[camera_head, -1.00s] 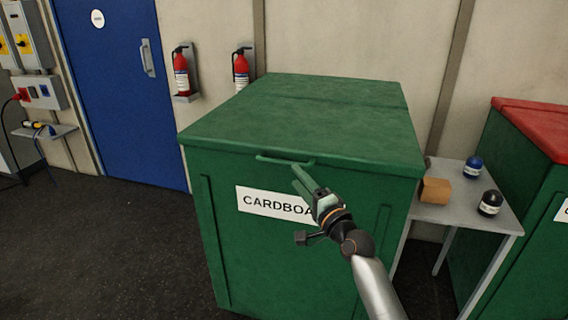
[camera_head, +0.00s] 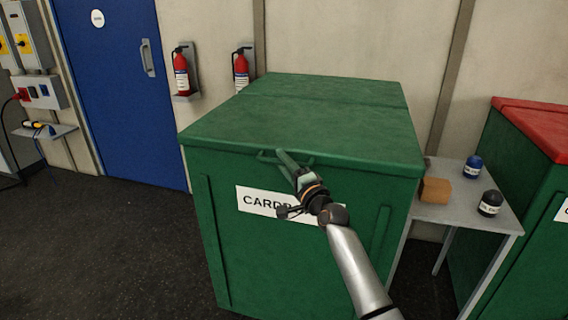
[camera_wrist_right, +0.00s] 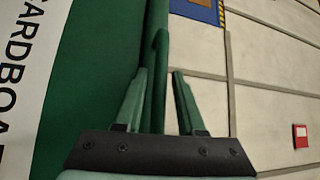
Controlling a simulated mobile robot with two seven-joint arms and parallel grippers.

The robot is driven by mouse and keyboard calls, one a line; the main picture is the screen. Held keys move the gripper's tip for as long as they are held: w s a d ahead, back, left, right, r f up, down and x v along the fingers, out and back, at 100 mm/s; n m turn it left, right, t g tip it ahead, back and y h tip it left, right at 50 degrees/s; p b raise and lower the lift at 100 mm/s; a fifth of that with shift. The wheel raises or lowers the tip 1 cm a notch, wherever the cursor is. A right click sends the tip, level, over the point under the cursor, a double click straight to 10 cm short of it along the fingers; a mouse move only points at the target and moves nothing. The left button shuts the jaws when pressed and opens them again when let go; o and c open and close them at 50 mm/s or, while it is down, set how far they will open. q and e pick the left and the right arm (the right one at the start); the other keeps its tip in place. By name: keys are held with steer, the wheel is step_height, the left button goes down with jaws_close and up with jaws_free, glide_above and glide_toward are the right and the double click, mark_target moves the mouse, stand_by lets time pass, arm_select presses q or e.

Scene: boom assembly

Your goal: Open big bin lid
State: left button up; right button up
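The big green bin (camera_head: 290,240) stands in the middle of the head view with its lid (camera_head: 310,120) shut. The lid's front edge has a green bar handle (camera_head: 265,157). My right gripper (camera_head: 284,156) is at this handle, overlapping its right part in the head view. In the right wrist view my right gripper (camera_wrist_right: 155,75) has its two fingers apart. The green lid edge with the handle (camera_wrist_right: 160,50) shows between and beyond the fingertips. Contact cannot be told. My left gripper is out of view.
A grey side table (camera_head: 460,212) with a brown block (camera_head: 435,190) and two small round containers stands right of the bin. A red-lidded green bin (camera_head: 535,130) is at the far right. A blue door (camera_head: 115,90) and fire extinguishers (camera_head: 181,72) are behind. The floor at left is clear.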

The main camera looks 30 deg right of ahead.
jaws_close()
stand_by(1.1)
